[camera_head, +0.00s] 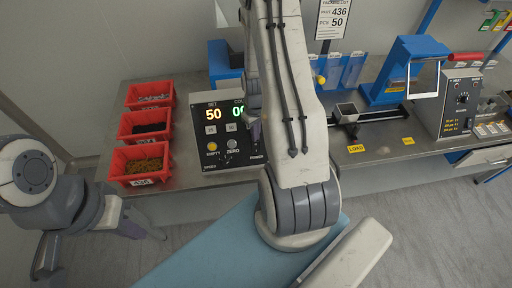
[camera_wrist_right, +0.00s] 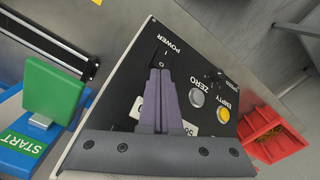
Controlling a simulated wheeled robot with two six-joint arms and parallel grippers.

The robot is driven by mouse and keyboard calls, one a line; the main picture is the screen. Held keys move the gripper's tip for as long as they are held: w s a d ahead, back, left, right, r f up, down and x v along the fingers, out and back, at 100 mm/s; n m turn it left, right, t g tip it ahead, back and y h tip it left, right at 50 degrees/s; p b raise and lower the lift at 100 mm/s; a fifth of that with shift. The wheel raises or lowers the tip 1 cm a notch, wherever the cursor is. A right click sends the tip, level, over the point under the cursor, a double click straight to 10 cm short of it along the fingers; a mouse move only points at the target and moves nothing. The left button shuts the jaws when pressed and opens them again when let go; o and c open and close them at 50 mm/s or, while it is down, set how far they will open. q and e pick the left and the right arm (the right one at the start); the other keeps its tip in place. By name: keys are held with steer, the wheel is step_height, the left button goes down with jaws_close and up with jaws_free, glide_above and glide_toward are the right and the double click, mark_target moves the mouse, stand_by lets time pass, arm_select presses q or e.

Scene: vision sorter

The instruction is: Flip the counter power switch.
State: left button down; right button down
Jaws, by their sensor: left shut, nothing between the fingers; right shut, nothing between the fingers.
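The counter panel (camera_head: 221,145) is a black-faced box on the bench with a lit display reading 50 and a second, partly hidden number. In the right wrist view its face (camera_wrist_right: 207,72) shows the label POWER beside the dark power switch (camera_wrist_right: 159,54). My right gripper (camera_wrist_right: 161,72) is shut, its fingertips right at the switch; I cannot tell whether they touch it. My left gripper (camera_head: 155,233) is shut and empty, low at the left, away from the panel.
Red bins (camera_head: 140,168) with small parts stand left of the panel. A yellow EMPTY button (camera_wrist_right: 223,115) and a pale ZERO button (camera_wrist_right: 196,97) sit near the switch. A green START plate (camera_wrist_right: 53,90) stands beside the panel. A blue-framed machine (camera_head: 414,48) stands further right.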

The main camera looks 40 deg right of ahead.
steer(key=shift+f+b, duration=0.65)
steer(key=shift+f, duration=0.3)
stand_by(0.3)
steer(key=shift+r, duration=0.2)
step_height(320, 180, up, 7)
steer(key=p, duration=0.6)
steer(key=shift+f, duration=0.1)
stand_by(0.4)
